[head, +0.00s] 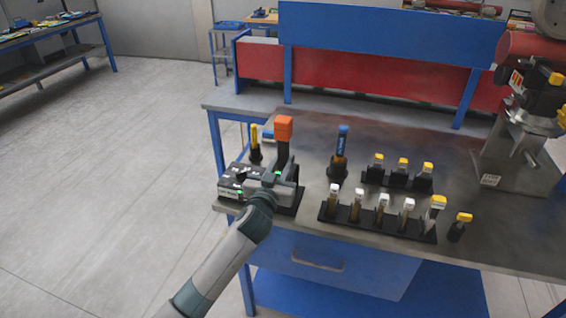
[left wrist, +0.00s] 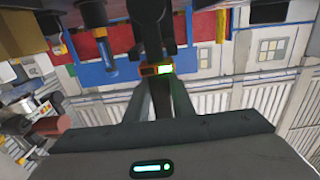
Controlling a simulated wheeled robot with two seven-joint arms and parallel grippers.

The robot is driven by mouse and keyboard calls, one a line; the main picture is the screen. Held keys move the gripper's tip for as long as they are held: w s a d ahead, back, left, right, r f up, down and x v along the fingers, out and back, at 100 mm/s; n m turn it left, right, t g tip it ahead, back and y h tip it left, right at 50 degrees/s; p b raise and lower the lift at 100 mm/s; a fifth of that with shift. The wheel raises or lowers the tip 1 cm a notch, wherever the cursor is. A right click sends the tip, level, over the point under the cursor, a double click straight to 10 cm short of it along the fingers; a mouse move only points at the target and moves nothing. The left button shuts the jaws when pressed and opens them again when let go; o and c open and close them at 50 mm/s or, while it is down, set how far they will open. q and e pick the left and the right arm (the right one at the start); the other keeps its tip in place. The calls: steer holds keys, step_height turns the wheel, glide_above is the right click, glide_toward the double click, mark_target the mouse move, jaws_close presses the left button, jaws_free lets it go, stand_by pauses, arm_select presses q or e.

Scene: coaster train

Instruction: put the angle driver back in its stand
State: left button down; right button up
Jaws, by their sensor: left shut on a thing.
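The angle driver (head: 283,150) is dark with an orange block on top, and it stands upright near the left end of the workbench. My left gripper (head: 277,181) reaches in from the front left and is shut on the driver's dark body. In the left wrist view, the fingers (left wrist: 165,95) close on the dark driver (left wrist: 161,36), beside a small green-lit display. A black stand (head: 291,200) lies on the bench below and right of the gripper. The gripper hides the driver's lower end, so I cannot tell whether it touches the stand. My right gripper is not visible.
A grey-black device (head: 237,182) is close left of the gripper. A yellow-topped tool (head: 255,143) and a blue-topped tool (head: 341,155) stand nearby. Racks with several small capped tools (head: 377,222) fill the right. The workbench (head: 310,127) has bare surface behind.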

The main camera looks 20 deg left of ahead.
arm_select(q)
steer(key=shift+f+b, duration=0.55)
steer(key=shift+b, duration=0.05)
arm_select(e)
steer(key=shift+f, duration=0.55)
arm_select(q)
steer(key=c, duration=1.4)
jaws_free()
steer(key=shift+c, duration=0.2)
steer(key=shift+f, duration=0.35)
steer(key=s+b, duration=0.4)
steer(key=s, duration=1.3)
steer(key=shift+s+a+r, duration=0.2)
steer(key=shift+s+a, duration=0.05)
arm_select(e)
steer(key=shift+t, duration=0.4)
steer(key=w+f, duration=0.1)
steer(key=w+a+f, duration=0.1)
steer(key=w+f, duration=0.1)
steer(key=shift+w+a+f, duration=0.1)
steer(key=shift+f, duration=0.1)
